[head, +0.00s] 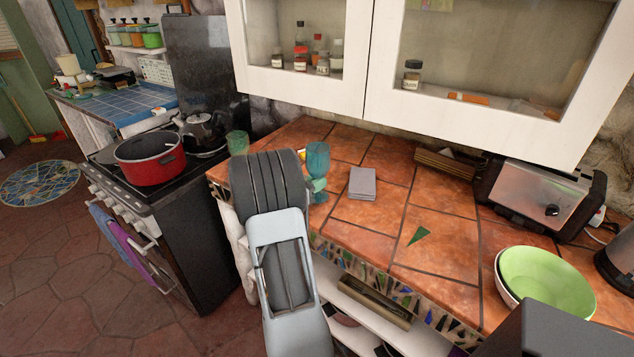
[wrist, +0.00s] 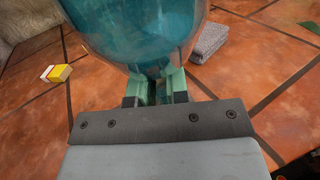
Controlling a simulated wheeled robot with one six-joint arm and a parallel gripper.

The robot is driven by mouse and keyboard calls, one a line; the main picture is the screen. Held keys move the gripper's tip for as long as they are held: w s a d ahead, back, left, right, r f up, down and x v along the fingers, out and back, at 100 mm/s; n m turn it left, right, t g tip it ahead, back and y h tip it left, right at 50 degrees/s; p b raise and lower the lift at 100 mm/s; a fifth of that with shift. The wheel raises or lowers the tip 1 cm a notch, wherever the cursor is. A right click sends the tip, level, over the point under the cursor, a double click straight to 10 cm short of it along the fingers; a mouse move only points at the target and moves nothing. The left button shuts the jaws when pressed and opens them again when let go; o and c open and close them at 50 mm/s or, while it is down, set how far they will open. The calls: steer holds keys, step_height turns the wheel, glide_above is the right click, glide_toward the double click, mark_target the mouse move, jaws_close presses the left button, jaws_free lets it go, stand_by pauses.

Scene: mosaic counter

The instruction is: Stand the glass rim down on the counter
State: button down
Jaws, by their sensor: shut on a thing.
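The glass is a teal, see-through goblet (head: 317,157) near the left end of the tiled counter (head: 375,236). My gripper (head: 318,185) is shut on its stem, below the bowl. In the head view the bowl is above the jaws and the foot below, so the glass looks rim up. I cannot tell whether the foot touches the counter. In the wrist view the bowl (wrist: 140,30) fills the top middle, just beyond the pale green fingers (wrist: 155,90). The foot is hidden there.
A folded grey cloth (head: 362,183) lies right of the glass. A green cup (head: 237,142) stands to its left, partly behind my arm. A small yellow-and-white block (wrist: 57,73) is nearby. A toaster (head: 540,198) and green bowl (head: 545,280) stand right. Mid-counter is mostly clear, under wall cabinets (head: 300,92).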

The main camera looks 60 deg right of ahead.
steer(key=shift+f+b, duration=0.35)
steer(key=shift+f, duration=0.1)
steer(key=c, duration=1)
jaws_free()
steer(key=shift+c, duration=0.2)
steer(key=v, duration=1.4)
steer(key=s+a+f+m+y, duration=0.4)
steer(key=f+m+y, duration=0.1)
steer(key=f, duration=0.1)
steer(key=s+a+m+t+y+p, duration=0.1)
steer(key=a+m+t+y, duration=0.1)
steer(key=a+m+y, duration=0.45)
steer(key=a+r+m+t+y+p, duration=0.1)
steer(key=a+r+t, duration=0.3)
steer(key=a, duration=0.6)
steer(key=s+a+r+t+y+p, duration=0.1)
steer(key=a+r+t+y+p, duration=0.2)
steer(key=a+r, duration=0.5)
steer(key=shift+s+a+r+m+t+y+p, duration=0.15)
steer(key=shift+a+r+m+t+y+p, duration=0.2)
steer(key=shift+a+t+y, duration=0.65)
